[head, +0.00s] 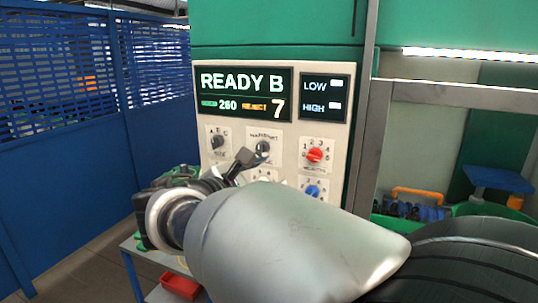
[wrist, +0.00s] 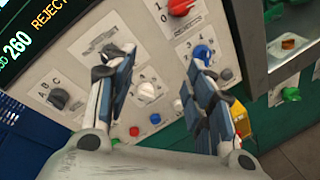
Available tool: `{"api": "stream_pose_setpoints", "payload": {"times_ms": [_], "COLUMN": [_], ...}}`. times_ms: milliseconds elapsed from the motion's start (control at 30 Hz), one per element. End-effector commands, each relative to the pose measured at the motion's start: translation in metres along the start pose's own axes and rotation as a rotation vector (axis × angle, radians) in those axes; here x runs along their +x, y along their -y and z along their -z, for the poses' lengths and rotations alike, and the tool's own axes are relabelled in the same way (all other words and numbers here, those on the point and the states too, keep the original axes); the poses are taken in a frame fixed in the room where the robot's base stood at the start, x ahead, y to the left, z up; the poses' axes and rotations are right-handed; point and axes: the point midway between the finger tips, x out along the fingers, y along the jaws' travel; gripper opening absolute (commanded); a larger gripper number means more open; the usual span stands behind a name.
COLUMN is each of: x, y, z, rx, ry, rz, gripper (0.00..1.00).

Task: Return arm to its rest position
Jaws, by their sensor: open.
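My gripper (head: 250,157) is in front of the control panel (head: 284,128) in the head view, at the end of my bent arm. In the wrist view, its two fingers stand apart with nothing between the tips (wrist: 151,62), facing the panel. A red knob (wrist: 180,7) and a blue knob (wrist: 202,52) show beyond the fingers. A black knob (wrist: 58,98) is left of them. Whether a fingertip touches the panel cannot be told. My forearm hides the lower part of the panel in the head view.
The panel's display (head: 243,94) reads READY B, 260 and 7. A blue mesh fence (head: 70,130) stands at the left. A metal post (head: 372,140) borders the panel on the right. A red bin (head: 180,286) is low at the left. An orange-handled blue carrier (head: 425,212) sits right.

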Motion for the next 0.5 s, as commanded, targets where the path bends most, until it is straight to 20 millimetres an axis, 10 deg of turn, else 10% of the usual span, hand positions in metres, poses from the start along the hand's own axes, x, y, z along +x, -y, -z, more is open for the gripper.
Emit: {"api": "stream_pose_setpoints", "payload": {"times_ms": [233, 500], "x": [0.003, -0.090], "y": [0.170, 0.325], "z": [-0.090, -0.103], "rx": [0.464, 1.210], "ry": [-0.046, -0.037], "rz": [0.472, 0.960], "gripper": [0.49, 0.49]}}
